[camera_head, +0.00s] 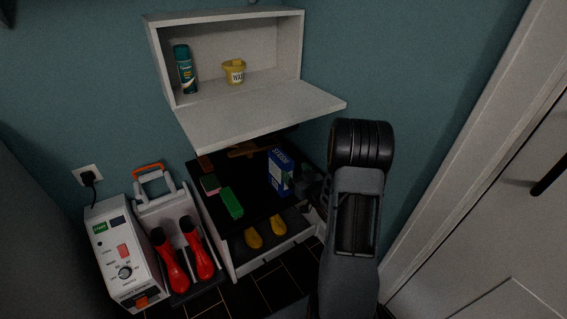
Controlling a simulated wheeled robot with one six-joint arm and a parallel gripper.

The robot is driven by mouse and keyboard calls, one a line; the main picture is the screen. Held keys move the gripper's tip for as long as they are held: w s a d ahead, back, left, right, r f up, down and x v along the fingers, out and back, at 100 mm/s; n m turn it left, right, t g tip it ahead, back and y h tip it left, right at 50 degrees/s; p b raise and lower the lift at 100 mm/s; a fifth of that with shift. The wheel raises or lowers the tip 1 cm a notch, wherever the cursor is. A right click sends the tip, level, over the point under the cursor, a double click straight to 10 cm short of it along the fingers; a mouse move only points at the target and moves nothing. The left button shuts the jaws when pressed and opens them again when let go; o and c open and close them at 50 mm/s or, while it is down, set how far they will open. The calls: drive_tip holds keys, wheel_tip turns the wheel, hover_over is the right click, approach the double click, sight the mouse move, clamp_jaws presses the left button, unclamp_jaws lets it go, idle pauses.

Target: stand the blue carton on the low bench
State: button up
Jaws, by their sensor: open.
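The blue carton (280,172) stands upright, or nearly so, on the dark top of the low bench (255,205), towards its right side. It has white lettering on its front. My gripper (303,184) is just right of the carton, dark and partly hidden by my arm. It is open; I cannot tell whether a finger touches the carton.
A green block (231,203) and a pink-and-green sponge (210,184) lie on the bench's left part. A white cabinet with a lowered flap (255,119) overhangs the back. Red boots (171,262) stand left in a carrier.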

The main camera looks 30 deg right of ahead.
drive_tip(key=shift+s+d, duration=0.2)
drive_tip(key=shift+s, duration=1.75)
drive_tip(key=a+r+g+h+p, duration=0.2)
drive_tip(key=r+g+p, duration=0.1)
drive_tip(key=r+p, duration=0.7)
drive_tip(key=a+r+g+h+p, duration=0.2)
drive_tip(key=r+g+p, duration=0.2)
drive_tip(key=r+p, duration=0.55)
drive_tip(key=s+a+r+m+g+y+p, duration=0.1)
drive_tip(key=s+a+r+g+p, duration=0.2)
drive_tip(key=s+a+r+p, duration=0.2)
drive_tip(key=s+a+r+g+y+p, duration=0.1)
drive_tip(key=s+a+r+g+p, duration=0.3)
drive_tip(key=s+r, duration=0.8)
drive_tip(key=a+r+p, duration=0.2)
drive_tip(key=a+r, duration=0.1)
drive_tip(key=r, duration=0.1)
drive_tip(key=shift+r+m, duration=0.4)
drive_tip(key=shift+c, duration=0.2)
